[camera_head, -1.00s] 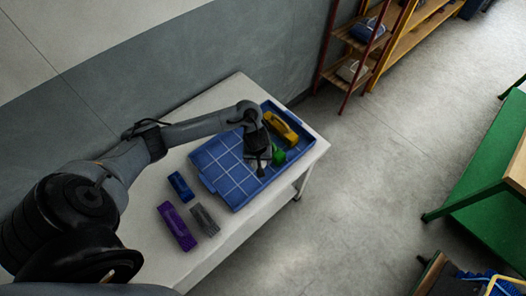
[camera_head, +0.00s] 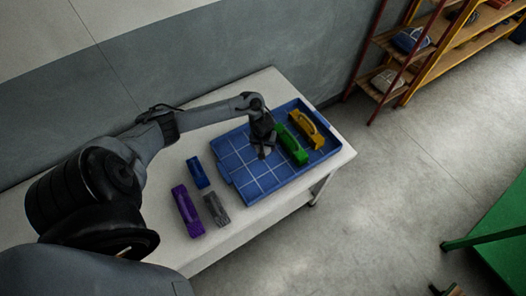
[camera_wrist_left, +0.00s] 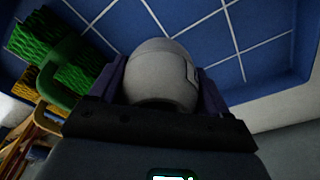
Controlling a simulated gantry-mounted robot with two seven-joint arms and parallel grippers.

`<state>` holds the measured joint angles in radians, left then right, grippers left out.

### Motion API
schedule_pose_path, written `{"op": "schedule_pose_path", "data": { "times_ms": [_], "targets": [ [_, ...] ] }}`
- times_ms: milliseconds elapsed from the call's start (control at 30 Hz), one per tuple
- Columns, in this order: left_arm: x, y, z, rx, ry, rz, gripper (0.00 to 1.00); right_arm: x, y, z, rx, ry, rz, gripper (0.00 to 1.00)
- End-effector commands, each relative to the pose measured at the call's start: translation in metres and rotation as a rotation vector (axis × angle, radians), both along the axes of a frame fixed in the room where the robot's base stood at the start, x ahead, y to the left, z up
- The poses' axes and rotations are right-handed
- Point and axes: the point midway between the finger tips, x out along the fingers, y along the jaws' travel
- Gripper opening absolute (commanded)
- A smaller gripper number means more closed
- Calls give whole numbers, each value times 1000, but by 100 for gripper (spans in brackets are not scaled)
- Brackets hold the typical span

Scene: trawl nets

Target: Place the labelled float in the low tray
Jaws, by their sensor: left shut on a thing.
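My left gripper (camera_wrist_left: 160,100) is shut on a rounded pale grey float (camera_wrist_left: 155,70), with a small label patch on its right side in the left wrist view. In the head view the gripper (camera_head: 265,150) points down over the middle of the blue low tray (camera_head: 240,185), which has white grid lines. The tray floor also fills the background of the wrist view (camera_wrist_left: 255,55). I cannot tell whether the float touches the tray floor. The float is mostly hidden by the gripper in the head view. My right gripper is not in view.
A green block (camera_head: 291,145) and a yellow one (camera_head: 307,130) lie in the tray's right part. Blue (camera_head: 198,172), purple (camera_head: 187,211) and grey (camera_head: 216,209) blocks lie on the white table (camera_head: 235,235) left of the tray. The tray's left part is free.

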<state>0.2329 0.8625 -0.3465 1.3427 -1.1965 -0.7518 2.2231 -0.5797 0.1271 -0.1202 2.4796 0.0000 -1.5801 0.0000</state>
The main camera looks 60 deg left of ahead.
Motion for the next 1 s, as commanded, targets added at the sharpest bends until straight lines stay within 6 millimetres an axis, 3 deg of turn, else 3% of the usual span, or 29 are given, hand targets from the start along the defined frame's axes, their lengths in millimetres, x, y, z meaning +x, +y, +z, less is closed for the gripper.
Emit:
{"op": "schedule_pose_path", "data": {
  "times_ms": [267, 533, 967, 1000],
  "targets": [
    [1, 7, -11, -1, 1, -1, 40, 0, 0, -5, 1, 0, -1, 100],
    [1, 7, -42, 0, 1, 1, 40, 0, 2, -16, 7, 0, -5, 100],
    [1, 7, -47, -1, 1, 0, 40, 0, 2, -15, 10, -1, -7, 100],
    [1, 7, -48, -1, 1, 1, 78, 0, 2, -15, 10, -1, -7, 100]
  ]
}}
